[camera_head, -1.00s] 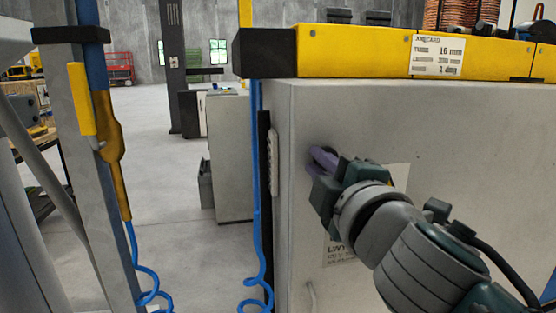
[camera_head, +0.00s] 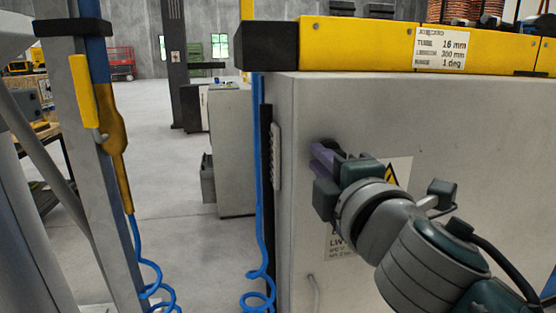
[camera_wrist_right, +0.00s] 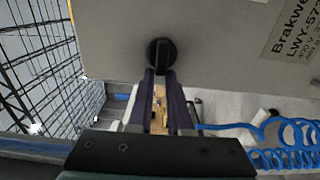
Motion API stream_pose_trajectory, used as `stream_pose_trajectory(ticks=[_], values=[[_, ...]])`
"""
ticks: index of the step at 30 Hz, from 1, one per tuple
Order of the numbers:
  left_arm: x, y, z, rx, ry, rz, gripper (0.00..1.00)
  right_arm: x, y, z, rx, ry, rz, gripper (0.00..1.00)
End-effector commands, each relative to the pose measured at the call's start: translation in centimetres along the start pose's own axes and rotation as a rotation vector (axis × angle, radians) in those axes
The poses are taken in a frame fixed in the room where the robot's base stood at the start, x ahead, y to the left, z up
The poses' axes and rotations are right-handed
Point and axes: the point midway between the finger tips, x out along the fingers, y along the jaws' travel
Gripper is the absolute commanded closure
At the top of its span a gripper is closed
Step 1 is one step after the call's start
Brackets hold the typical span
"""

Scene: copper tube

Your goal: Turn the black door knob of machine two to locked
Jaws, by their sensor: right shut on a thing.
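The black door knob (camera_wrist_right: 161,54) sits on the light grey cabinet door (camera_head: 440,135), round with a raised grip bar. My right gripper (camera_head: 324,158) reaches in from the right, its purple fingers at the upper left of the door. In the right wrist view, the two fingers (camera_wrist_right: 160,80) stand on either side of the knob's grip bar and are shut on it. In the head view the gripper mostly hides the knob, so its setting cannot be read there. My left gripper is not in view.
A yellow beam (camera_head: 360,43) with a black end block and a label runs along the cabinet top. Coiled blue hoses (camera_head: 260,285) hang left of the door. A grey post (camera_head: 100,170) stands at the left. Open floor (camera_head: 165,140) lies between.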

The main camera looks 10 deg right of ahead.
Motion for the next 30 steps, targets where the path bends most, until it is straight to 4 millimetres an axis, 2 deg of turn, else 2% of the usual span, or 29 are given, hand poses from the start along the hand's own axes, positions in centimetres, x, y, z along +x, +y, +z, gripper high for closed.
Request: stream_pose_trajectory(ticks=[1, 7, 9, 22, 26, 30], values=[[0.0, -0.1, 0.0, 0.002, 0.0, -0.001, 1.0, 0.0, -0.4, 0.8, -0.004, -0.022, -0.01, 0.79], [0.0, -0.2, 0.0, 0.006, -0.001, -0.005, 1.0, 0.0, -0.3, 0.8, -0.003, -0.021, -0.009, 0.57], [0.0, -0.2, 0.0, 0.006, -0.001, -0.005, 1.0, 0.0, -0.3, 0.7, -0.002, -0.019, -0.008, 0.53], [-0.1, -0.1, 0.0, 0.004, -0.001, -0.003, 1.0, -0.5, -0.1, 0.4, 0.001, -0.012, -0.004, 0.53], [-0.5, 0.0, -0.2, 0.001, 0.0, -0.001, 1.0, -2.2, -0.1, 0.3, 0.002, -0.012, -0.006, 0.53], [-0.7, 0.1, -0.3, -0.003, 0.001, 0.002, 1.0, -5.0, -0.1, 0.3, 0.003, -0.012, -0.008, 0.53]])
